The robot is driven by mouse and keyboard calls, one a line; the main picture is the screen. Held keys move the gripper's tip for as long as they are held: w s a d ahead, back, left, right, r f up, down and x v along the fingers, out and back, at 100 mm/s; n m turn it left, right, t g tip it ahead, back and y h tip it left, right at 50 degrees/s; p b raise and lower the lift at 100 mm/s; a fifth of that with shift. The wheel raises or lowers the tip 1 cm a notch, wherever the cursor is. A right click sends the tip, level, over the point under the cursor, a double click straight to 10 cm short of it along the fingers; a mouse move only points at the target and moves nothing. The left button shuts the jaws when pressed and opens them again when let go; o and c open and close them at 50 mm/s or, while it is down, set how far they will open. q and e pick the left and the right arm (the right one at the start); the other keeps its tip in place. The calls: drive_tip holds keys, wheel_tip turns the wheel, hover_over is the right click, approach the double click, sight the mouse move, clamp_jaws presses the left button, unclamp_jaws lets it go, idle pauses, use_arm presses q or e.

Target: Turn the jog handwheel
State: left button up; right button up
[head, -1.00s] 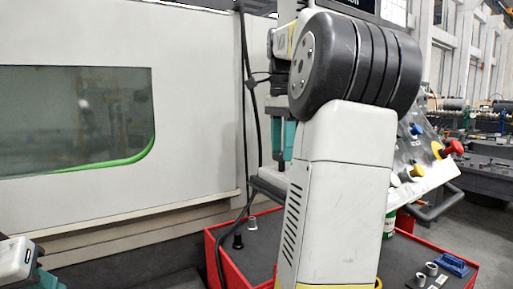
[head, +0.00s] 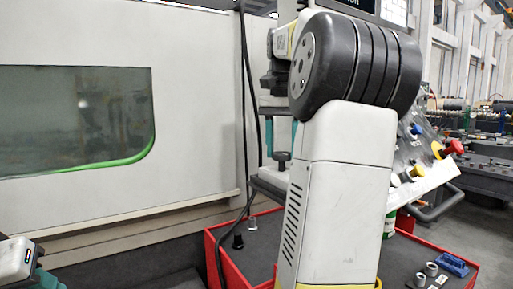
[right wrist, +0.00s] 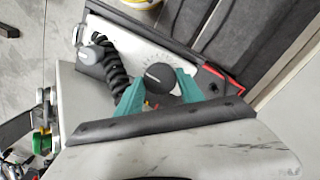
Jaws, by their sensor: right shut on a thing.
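The jog handwheel appears as a round black knob (right wrist: 160,78) with a white line, set on a light plate with tick marks, in the right wrist view. The teal fingers of my right gripper (right wrist: 159,92) stand on opposite sides of it, shut on it. In the head view my right gripper (head: 280,146) is over the near left edge of the control panel (head: 433,180), and the dark knob (head: 282,158) shows low between the fingers. My right arm hides much of the panel. Part of my left gripper (head: 42,276) shows at the lower left corner; its fingertips are out of frame.
Red and yellow buttons (head: 452,147) and a dark bar handle (head: 437,208) are on the panel's right side. A black coiled cable (right wrist: 112,65) runs close to the knob. A red-edged tray (head: 222,262) with small parts lies below. The machine's white door (head: 190,120) is at left.

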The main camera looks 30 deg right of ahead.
sight(282, 153)
drive_tip(key=shift+n, duration=0.5)
drive_tip(key=o, duration=1.4)
wheel_tip(282, 153, up, 7)
drive_tip(key=shift+f, duration=0.2)
drive_tip(key=shift+r, duration=0.55)
drive_tip(key=shift+s, duration=0.15)
